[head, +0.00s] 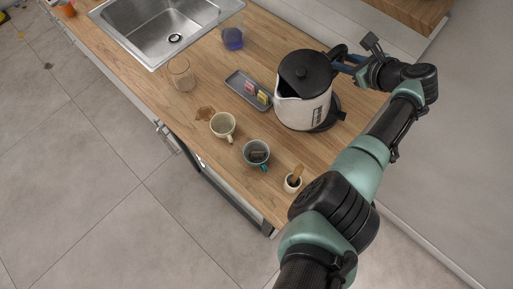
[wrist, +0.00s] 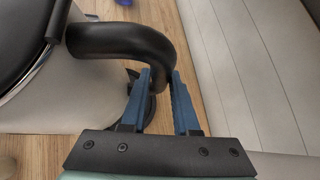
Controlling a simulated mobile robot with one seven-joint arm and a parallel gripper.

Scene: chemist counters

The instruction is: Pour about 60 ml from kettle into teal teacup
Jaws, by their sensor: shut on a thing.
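The kettle (head: 303,97) is cream with a black lid and a black handle. It is upright, over or just beside its dark base (head: 334,118); I cannot tell whether it touches it. My gripper (head: 348,62) is at the handle, and in the wrist view its blue fingers (wrist: 163,88) are shut on the handle (wrist: 122,42). The teal teacup (head: 257,152) stands on the counter, in front of the kettle and to its left, with something dark inside. Its teal handle points to the lower right. The water level inside the kettle is hidden.
A cream cup (head: 222,125) stands left of the teal teacup, near a brown spill (head: 204,113). A grey tray (head: 241,88) with small packets lies left of the kettle. A small white pot (head: 292,184), a clear glass (head: 181,75) and a blue-filled beaker (head: 232,37) also stand here.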

